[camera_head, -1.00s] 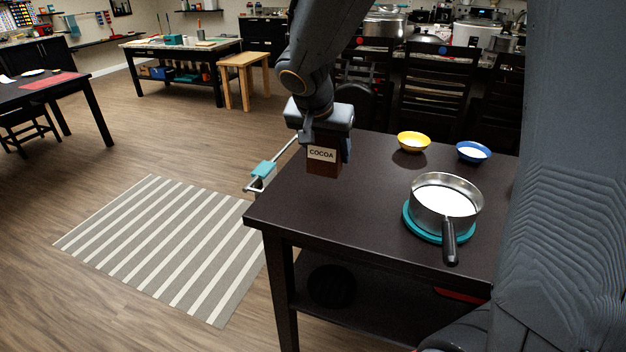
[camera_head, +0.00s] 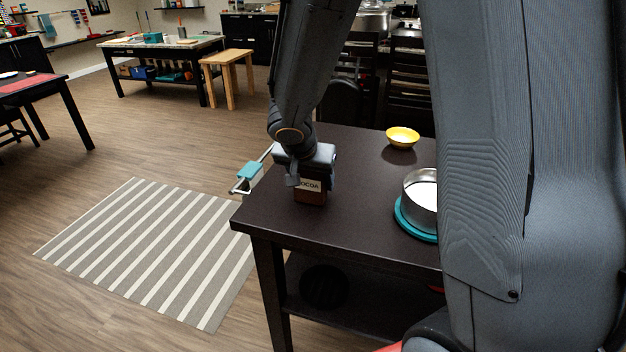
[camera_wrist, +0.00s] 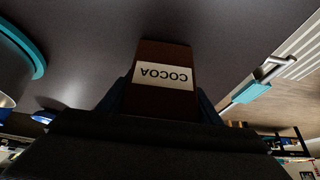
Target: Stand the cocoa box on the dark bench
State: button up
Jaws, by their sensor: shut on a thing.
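The brown cocoa box (camera_head: 310,197) has a white label reading COCOA and is upright at the left part of the dark bench (camera_head: 345,235). My gripper (camera_head: 308,176) is above it and shut on its upper part, with the fingers at its sides. In the wrist view the cocoa box (camera_wrist: 163,78) sits between the jaws, its label upside down. The box's lower end is at or very close to the bench top; I cannot tell whether it touches.
A steel pot (camera_head: 420,195) on a teal mat (camera_head: 403,222) stands to the right, partly hidden by my arm. A yellow bowl (camera_head: 402,133) is at the back. A teal-and-metal fitting (camera_head: 249,172) juts from the bench's left edge. The bench front is clear.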

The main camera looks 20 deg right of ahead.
jog(key=shift+f+b, duration=0.15)
jog(key=shift+b, duration=0.15)
jog(key=o, duration=1.2)
jog(key=shift+r+p, duration=0.25)
jog(key=shift+p, duration=0.15)
jog(key=v, duration=1.2)
jog(key=s+f+n+g, duration=0.1)
jog(key=s+f, duration=0.1)
jog(key=s+d+f+n+g+y, duration=0.1)
jog(key=s+f, duration=0.1)
jog(key=s, duration=0.1)
jog(key=s+d+f+n, duration=0.1)
jog(key=s+f, duration=0.2)
jog(key=shift+d+f+n+g+y+b, duration=0.1)
jog(key=shift+d+n+g+y+b, duration=0.1)
jog(key=shift+n+g+y+b, duration=0.2)
jog(key=s+f+n, duration=0.1)
jog(key=s, duration=0.1)
jog(key=s+f+n+y, duration=0.1)
jog(key=s, duration=0.1)
jog(key=s+f+n+g, duration=0.1)
jog(key=s+f, duration=0.1)
jog(key=shift+s+d+y, duration=0.1)
jog(key=shift+y, duration=0.3)
